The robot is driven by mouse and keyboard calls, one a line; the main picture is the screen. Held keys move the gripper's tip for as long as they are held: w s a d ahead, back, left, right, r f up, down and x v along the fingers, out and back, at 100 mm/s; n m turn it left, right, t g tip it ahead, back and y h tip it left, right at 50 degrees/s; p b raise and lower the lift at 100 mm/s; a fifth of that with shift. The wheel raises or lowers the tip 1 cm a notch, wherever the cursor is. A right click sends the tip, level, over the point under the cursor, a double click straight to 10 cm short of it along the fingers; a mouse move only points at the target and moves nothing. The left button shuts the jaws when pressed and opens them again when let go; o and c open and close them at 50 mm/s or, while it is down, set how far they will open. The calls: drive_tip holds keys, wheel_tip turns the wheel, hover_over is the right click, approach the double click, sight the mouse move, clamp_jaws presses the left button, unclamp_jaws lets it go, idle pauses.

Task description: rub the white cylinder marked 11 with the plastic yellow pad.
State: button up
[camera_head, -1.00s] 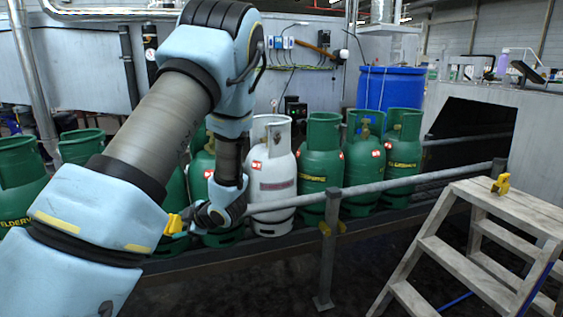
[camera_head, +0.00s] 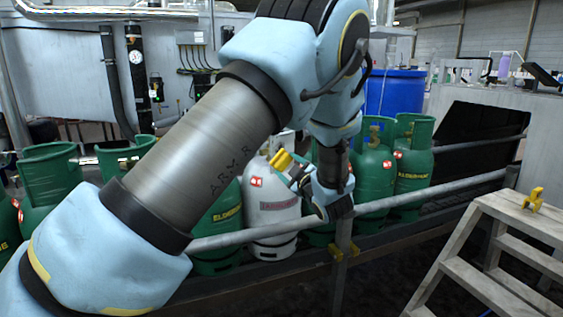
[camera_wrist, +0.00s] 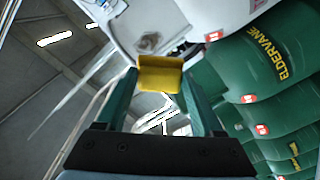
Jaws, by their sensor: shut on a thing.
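The white cylinder (camera_head: 272,222) stands among green ones behind the rail, with a red label on its shoulder. I cannot read an 11 on it. Its upper part is partly hidden by my arm and the pad. My gripper (camera_head: 297,174) is shut on the yellow pad (camera_head: 281,160), at the upper right of the white cylinder. In the wrist view, the pad (camera_wrist: 160,75) sits between my gripper's fingertips, close to the white cylinder's surface (camera_wrist: 190,14), which has a grey smudge. I cannot tell whether they touch.
Green cylinders (camera_head: 412,165) stand close on both sides of the white one. A grey rail (camera_head: 395,201) on a post runs in front of them. Wooden steps (camera_head: 500,247) with a yellow piece (camera_head: 533,199) on top stand at right. A blue barrel (camera_head: 395,92) is behind.

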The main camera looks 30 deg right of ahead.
drive_tip(key=shift+w+d, duration=0.15)
drive_tip(key=shift+w, duration=1.45)
drive_tip(key=shift+w+d, duration=0.15)
drive_tip(key=shift+w, duration=1.4)
drive_tip(key=shift+w+d, duration=0.1)
drive_tip(key=shift+w, duration=0.8)
drive_tip(key=shift+s+d+b, duration=0.15)
drive_tip(key=shift+d+b, duration=0.05)
drive_tip(key=shift+d, duration=1.35)
drive_tip(key=shift+s+d+b, duration=0.15)
drive_tip(key=shift+d+b, duration=0.05)
drive_tip(key=shift+d, duration=1.35)
drive_tip(key=a+b, duration=0.1)
drive_tip(key=a, duration=0.5)
drive_tip(key=shift+w+a+b, duration=0.2)
drive_tip(key=shift+w+b, duration=0.1)
drive_tip(key=shift+w, duration=0.05)
